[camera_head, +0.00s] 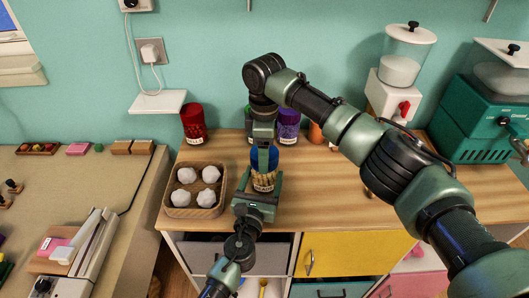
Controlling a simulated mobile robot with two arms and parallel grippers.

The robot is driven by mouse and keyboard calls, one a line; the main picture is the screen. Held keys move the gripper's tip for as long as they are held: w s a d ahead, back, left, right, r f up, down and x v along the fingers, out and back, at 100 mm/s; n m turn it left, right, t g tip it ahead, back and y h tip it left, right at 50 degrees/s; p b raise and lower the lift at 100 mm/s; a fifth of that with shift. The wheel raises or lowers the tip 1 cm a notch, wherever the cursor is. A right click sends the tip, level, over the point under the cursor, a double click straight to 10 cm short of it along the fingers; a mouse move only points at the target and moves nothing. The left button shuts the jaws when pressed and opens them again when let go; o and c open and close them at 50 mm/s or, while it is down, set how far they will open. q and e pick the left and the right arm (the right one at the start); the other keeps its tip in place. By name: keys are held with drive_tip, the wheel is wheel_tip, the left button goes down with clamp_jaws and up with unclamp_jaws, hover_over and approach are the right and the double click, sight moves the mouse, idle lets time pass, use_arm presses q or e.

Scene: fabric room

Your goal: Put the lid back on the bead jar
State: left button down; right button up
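The bead jar (263,183) stands on the wooden counter, with a pale label and yellow-brown contents. A blue lid (255,156) is directly above its mouth; I cannot tell whether it is seated or slightly above the rim. My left gripper (262,188) reaches in from the front, with its fingers on either side of the jar body, and appears shut on it. My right gripper (264,158) comes down from above, with its fingers at the blue lid, and appears shut on it. The gripper and arm partly hide the lid.
A wicker basket (194,212) with several white balls stands just left of the jar. A red jar (193,123), a purple jar (288,126) and an orange one (315,132) stand along the wall. A dispenser (388,95) and a green machine (475,125) are at right. Counter right of the jar is mostly clear.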

drive_tip(key=m, duration=1.2)
drive_tip(key=shift+m, duration=0.4)
drive_tip(key=o, duration=1.6)
wheel_tip(320, 180, up, 12)
use_arm(q)
drive_tip(key=shift+c, duration=0.2)
unclamp_jaws()
